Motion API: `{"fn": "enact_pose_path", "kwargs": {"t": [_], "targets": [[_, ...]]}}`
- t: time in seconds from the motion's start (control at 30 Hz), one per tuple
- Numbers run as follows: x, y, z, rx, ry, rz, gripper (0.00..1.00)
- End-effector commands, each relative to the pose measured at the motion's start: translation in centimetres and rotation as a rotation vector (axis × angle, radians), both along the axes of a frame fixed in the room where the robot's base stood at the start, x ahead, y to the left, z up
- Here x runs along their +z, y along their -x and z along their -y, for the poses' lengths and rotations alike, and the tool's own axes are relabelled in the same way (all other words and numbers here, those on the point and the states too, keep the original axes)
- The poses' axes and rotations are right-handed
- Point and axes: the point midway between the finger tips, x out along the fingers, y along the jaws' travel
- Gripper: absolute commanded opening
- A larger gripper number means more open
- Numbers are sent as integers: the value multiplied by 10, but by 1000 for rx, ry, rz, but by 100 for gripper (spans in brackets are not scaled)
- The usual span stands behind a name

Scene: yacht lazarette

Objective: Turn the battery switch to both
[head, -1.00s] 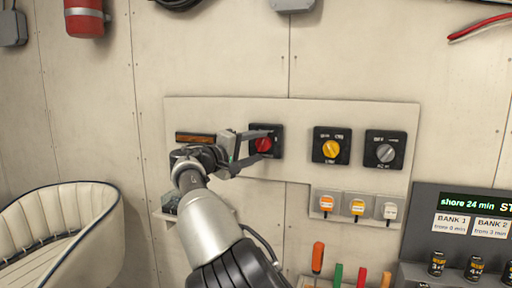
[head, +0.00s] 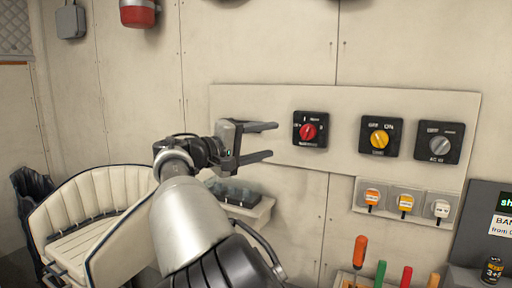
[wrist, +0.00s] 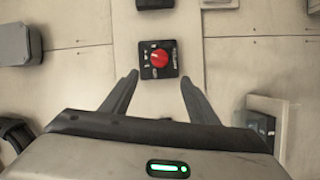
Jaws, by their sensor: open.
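The battery switch with a red knob (head: 308,131) is on a black square plate, mounted on the pale wall panel. It is the leftmost of the three rotary switches visible in the head view. In the wrist view the red knob (wrist: 159,58) lies ahead of the fingers, about midway between them. The small plate labels are too blurred to read surely. My gripper (head: 275,141) is open and empty, to the left of the switch and apart from it. Its fingers (wrist: 158,92) are spread in the wrist view.
A yellow-knob switch (head: 380,139) and a grey-knob switch (head: 440,146) sit to the right on the same panel (head: 345,165). Upright colored-handled tools (head: 361,250) stand lower. A cream seat (head: 90,210) is at left.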

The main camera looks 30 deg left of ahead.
Motion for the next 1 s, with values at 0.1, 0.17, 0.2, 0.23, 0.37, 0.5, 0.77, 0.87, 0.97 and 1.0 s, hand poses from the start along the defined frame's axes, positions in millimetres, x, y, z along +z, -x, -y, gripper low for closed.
{"fn": "enact_pose_path", "kwargs": {"t": [0.1,0.17,0.2,0.23,0.37,0.5,0.77,0.87,0.97,1.0], "targets": [[0,17,-8,1,1,0,54],[0,23,-10,1,1,0,54],[0,25,-11,1,1,0,54],[0,27,-11,1,1,0,54],[0,30,-12,0,1,0,54],[0,30,-12,0,1,0,54],[0,30,-12,0,1,0,54],[1,26,-7,-7,-5,-9,54],[1,13,17,-35,-25,-47,54],[1,5,34,-54,-42,-75,54]]}}
